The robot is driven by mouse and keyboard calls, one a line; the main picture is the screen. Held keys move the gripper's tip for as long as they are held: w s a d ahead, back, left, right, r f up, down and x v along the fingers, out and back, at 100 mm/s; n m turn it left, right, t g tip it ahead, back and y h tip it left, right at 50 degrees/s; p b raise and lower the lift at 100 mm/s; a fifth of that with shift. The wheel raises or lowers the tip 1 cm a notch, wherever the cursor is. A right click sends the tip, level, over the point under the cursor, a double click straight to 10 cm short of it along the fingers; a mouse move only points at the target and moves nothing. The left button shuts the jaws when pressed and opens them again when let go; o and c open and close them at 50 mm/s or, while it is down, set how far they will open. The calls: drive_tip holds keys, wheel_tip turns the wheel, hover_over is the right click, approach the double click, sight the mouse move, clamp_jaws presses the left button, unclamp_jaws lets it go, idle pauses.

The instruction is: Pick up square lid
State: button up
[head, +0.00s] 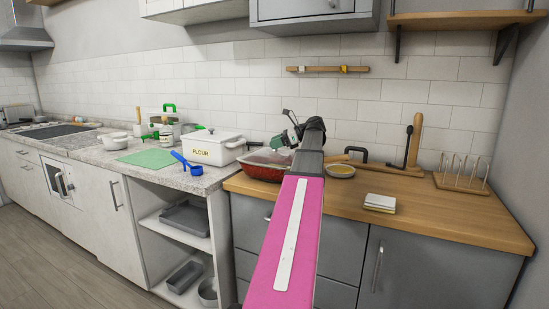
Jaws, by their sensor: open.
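The likely square lid is the white lid (212,135) with a dark knob, closed on a white box marked FLOUR (208,154) on the stone counter. A red dish (262,171) with a clear cover stands to its right, partly behind my arm; I cannot tell the cover's full shape. My gripper (284,128) is open at the end of my pink arm, seen small above and near the red dish, right of the flour box. Its fingers are partly hidden by my own wrist, and nothing shows between them.
On the wooden counter (460,222) stand a yellowish bowl (341,171), a pale square stack (380,203) and a wooden rack (461,185). Cabinets hang above. The counter's right front is clear.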

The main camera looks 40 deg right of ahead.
drive_tip(key=shift+w+a+f, duration=0.15)
drive_tip(key=shift+w+a, duration=0.05)
drive_tip(key=shift+a, duration=0.05)
clamp_jaws()
drive_tip(key=shift+s+a+f, duration=0.1)
drive_tip(key=shift+s+f, duration=0.05)
idle(1.1)
